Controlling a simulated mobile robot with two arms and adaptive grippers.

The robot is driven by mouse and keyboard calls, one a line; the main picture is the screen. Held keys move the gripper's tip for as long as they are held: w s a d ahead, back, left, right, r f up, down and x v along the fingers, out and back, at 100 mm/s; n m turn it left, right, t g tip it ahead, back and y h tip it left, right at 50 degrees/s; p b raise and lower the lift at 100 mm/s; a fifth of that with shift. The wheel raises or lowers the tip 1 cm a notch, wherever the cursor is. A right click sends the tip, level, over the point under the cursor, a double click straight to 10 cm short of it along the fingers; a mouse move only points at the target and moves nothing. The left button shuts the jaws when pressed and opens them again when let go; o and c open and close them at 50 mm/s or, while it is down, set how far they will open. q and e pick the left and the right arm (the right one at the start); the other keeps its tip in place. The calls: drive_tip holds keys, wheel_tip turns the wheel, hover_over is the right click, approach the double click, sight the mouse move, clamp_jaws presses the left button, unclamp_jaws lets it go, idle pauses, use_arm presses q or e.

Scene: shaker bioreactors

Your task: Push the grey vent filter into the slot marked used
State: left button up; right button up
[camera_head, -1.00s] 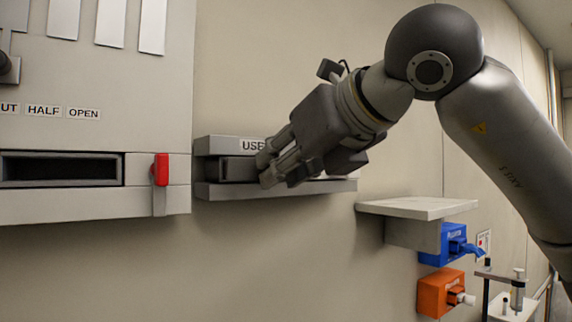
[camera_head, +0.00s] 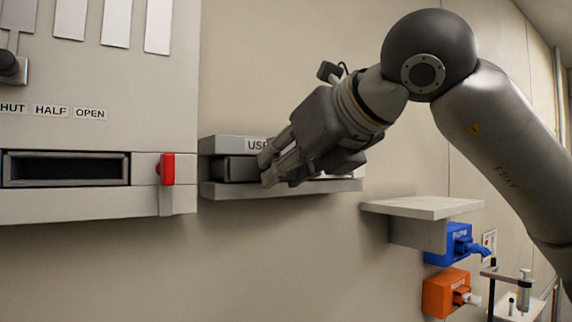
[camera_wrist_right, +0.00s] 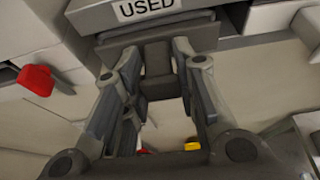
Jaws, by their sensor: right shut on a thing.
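The slot marked USED is a grey wall holder (camera_head: 290,188) with an upper and a lower ledge; its label (camera_head: 257,145) is partly covered by my gripper. The grey vent filter is a dark grey block (camera_head: 237,169) between the two ledges, partly hidden by my fingers. In the right wrist view the block (camera_wrist_right: 157,60) lies between my fingers, below the USED label (camera_wrist_right: 146,8). My right gripper (camera_head: 270,168) is at the holder's front and is shut on the filter. I cannot tell how deep the filter sits. My left gripper is not in view.
Left of the holder is a grey cabinet with a dark open slot (camera_head: 66,170) and a red lever (camera_head: 167,169). A small shelf (camera_head: 422,207) juts from the wall at lower right, above blue (camera_head: 447,245) and orange (camera_head: 440,293) boxes.

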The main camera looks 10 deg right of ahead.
drive_tip(key=shift+w+a, duration=0.2)
drive_tip(key=shift+w, duration=0.35)
idle(0.4)
drive_tip(key=o, duration=1.1)
drive_tip(key=shift+s+r, duration=0.15)
drive_tip(key=shift+s, duration=0.1)
drive_tip(key=v, duration=1.1)
drive_tip(key=shift+s+d+r, duration=0.1)
drive_tip(key=shift+s+d, duration=0.1)
drive_tip(key=shift+a, duration=0.1)
